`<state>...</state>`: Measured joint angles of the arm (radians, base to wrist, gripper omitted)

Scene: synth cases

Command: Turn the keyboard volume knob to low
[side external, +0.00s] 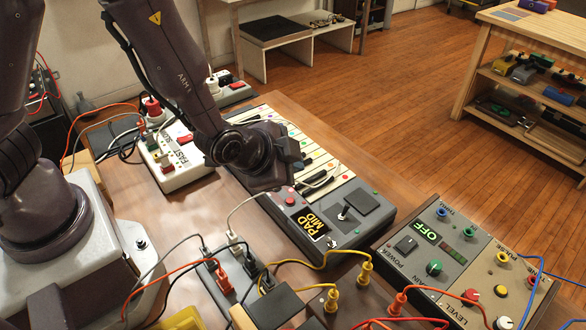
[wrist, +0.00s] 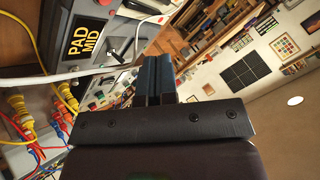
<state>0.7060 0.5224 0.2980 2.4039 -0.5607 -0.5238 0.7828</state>
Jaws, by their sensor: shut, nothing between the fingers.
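The keyboard (side external: 335,232) lies on the wooden bench, with cream and black keys and a grey control panel at its near end. Its display (side external: 313,222) reads "PAD MID"; it also shows in the wrist view (wrist: 88,40). A red button (side external: 290,199), a small black lever (side external: 343,212) and a dark pad (side external: 363,203) are on the panel. I cannot clearly pick out a volume knob. My gripper (side external: 298,160) is above the keyboard, near the keys next to the panel. Its dark fingers (wrist: 153,65) are together and empty.
A grey control box (side external: 385,245) reading "OFF", with several knobs, stands right of the keyboard. A white power strip (side external: 185,180) is left of it. Cables and coloured plugs crowd the near bench. A white cable (wrist: 65,77) passes close to my fingers.

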